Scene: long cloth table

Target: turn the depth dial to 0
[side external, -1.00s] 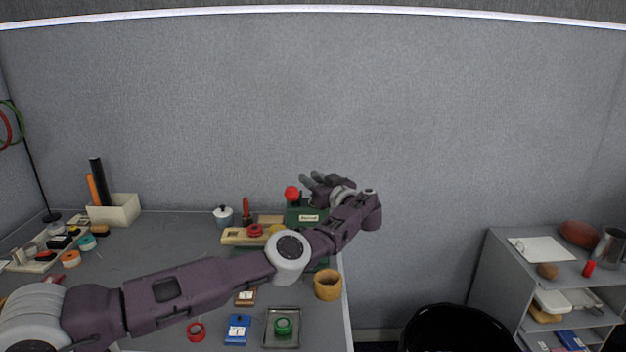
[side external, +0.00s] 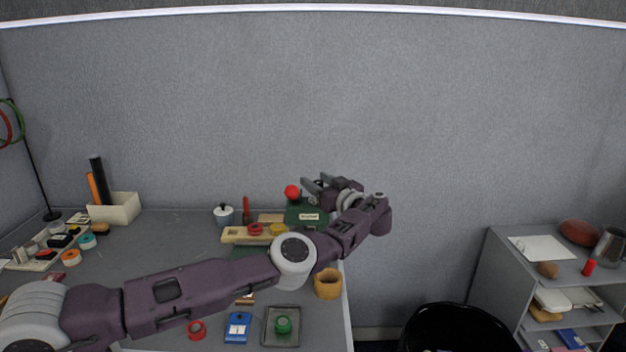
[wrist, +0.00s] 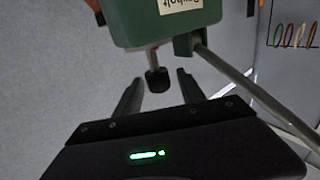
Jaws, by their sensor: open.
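A green machine (side external: 302,216) with a pale label stands at the back right of the table, partly hidden by my arm. In the wrist view its green body (wrist: 165,22) fills the top, with the label upside down. A small black knob (wrist: 157,79) on a short stem sticks out of the machine towards my gripper. It may be the depth dial; no scale or number is readable. My gripper (wrist: 159,88) is open, with one finger on each side of the knob near the fingertips. No contact shows. In the side view my gripper (side external: 312,184) is beside the machine.
A red ball (side external: 292,192) shows at the machine's left. A grey rod (wrist: 235,82) runs close past my right finger in the wrist view. A wooden cup (side external: 327,284) stands near the table's right edge. A black bin (side external: 455,330) is beyond that edge.

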